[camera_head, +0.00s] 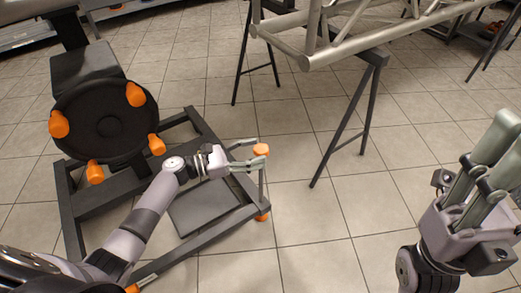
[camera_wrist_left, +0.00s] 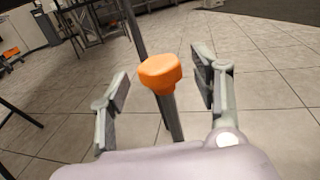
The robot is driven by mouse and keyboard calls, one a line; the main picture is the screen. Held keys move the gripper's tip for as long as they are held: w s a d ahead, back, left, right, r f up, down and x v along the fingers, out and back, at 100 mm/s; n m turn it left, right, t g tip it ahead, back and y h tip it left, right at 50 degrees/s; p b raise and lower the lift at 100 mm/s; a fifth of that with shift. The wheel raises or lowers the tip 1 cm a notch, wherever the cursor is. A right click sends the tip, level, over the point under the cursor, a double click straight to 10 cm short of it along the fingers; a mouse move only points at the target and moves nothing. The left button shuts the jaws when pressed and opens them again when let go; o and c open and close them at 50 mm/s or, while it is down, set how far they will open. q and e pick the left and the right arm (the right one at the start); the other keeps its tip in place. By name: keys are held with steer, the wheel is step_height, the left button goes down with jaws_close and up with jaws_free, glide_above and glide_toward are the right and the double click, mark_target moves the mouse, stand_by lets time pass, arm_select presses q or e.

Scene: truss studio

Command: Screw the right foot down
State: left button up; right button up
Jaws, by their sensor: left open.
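The foot at the right corner of the dark stand has an orange knob (camera_head: 261,150) on top of a thin upright rod, with an orange pad (camera_head: 263,217) at the floor. My left gripper (camera_head: 252,154) is open at the knob, one finger on each side. In the left wrist view the knob (camera_wrist_left: 160,73) sits between the two spread fingers (camera_wrist_left: 160,88), with a visible gap on both sides. The dark rod runs down below it. My right gripper (camera_head: 497,150) is at the right edge, pointing up and away from the stand; its finger gap is unclear.
The stand's dark frame (camera_head: 222,235) lies low under my left arm. A black round plate (camera_head: 106,120) with orange knobs is on its left. A metal truss (camera_head: 350,40) rests on black trestles (camera_head: 347,120) behind. Tiled floor between stand and right gripper is clear.

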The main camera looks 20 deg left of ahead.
arm_select(q)
steer(key=v, duration=0.9)
steer(key=shift+s+a, duration=0.1)
